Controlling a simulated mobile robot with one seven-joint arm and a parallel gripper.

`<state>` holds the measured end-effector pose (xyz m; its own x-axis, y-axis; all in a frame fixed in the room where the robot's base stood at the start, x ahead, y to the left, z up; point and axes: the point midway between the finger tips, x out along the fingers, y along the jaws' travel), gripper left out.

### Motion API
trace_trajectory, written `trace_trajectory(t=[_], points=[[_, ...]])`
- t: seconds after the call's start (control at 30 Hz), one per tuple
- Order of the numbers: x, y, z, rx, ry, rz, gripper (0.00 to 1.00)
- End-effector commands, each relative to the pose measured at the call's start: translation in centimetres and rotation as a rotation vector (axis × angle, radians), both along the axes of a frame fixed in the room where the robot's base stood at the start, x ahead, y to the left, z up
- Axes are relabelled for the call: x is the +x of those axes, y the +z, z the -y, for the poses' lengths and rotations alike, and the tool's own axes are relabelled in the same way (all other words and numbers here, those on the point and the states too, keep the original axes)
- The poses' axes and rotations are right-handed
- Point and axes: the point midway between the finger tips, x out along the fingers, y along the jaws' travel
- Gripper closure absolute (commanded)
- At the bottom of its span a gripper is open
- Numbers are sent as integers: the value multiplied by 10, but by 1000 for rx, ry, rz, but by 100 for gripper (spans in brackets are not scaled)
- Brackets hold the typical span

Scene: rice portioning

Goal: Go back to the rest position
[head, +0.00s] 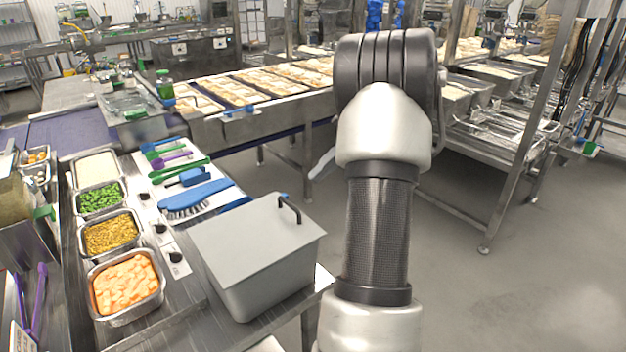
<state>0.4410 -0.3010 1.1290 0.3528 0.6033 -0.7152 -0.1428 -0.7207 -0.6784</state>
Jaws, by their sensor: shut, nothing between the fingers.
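My arm rises from the bottom edge, right of centre in the head view, and bends over at a dark joint near the top. My gripper is not in view; the arm may hide it. No food or tool is visibly held. The grey lidded box (257,254) stands on the steel table (187,305) just left of my arm, its lid on and its black handle up. Pans of orange cubes (126,285), yellow-brown food (110,234), green food (101,199) and white food (96,169) line the table's left side.
A blue brush (196,197) and several coloured utensils lie on a white board behind the box. A conveyor (290,118) with food trays runs across behind. A steel rack (520,150) stands at right. The floor (490,300) right of my arm is clear.

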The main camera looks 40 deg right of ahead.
Motion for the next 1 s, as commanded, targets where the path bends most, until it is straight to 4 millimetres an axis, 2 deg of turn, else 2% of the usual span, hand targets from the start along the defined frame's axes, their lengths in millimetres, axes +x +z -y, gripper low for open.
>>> trace_trajectory(t=[0.1,0.3,0.47,0.7,0.77,0.87,0.97,1.0], points=[[-8,13,22,0,1,4,100],[-19,26,46,0,3,3,100],[-22,30,53,1,5,2,100],[-22,31,52,0,4,1,100],[-19,33,45,-9,2,-9,100],[-7,42,18,-54,-15,-54,100],[4,53,-31,-147,-53,-124,100],[7,56,-55,-195,-72,-148,100]])
